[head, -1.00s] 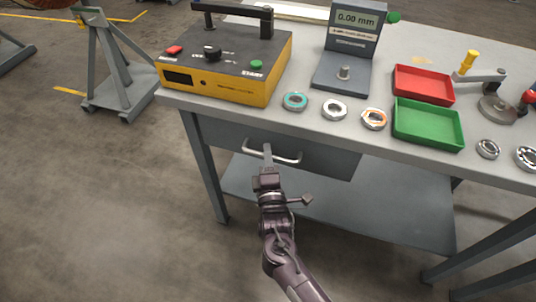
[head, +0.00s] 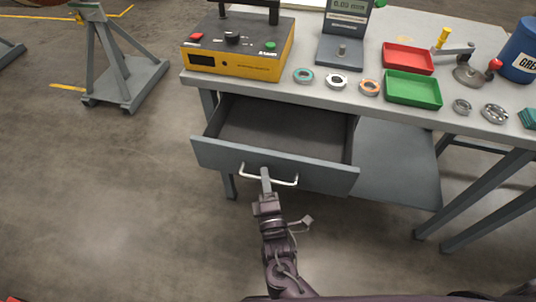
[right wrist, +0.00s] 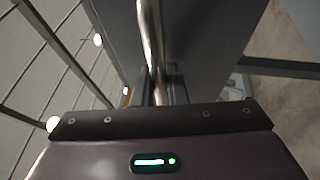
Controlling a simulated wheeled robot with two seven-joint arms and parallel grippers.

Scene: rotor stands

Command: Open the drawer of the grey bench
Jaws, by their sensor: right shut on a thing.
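The grey bench (head: 300,92) stands ahead in the head view. Its drawer (head: 274,163) is pulled well out toward me, and its inside looks empty. The drawer's silver bar handle (head: 285,183) is on the front panel. My right gripper (head: 266,180) is shut on the handle near its middle. In the right wrist view the handle (right wrist: 151,40) runs down as a shiny bar to between the fingers, beside the drawer's front panel (right wrist: 200,40). My left gripper is in neither view.
On the bench top are a yellow test box (head: 238,48), a dark gauge (head: 342,45), a red tray (head: 408,58), a green tray (head: 413,90), several rings and a blue tub (head: 521,55). A grey stand (head: 122,70) is at left. Floor in front is clear.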

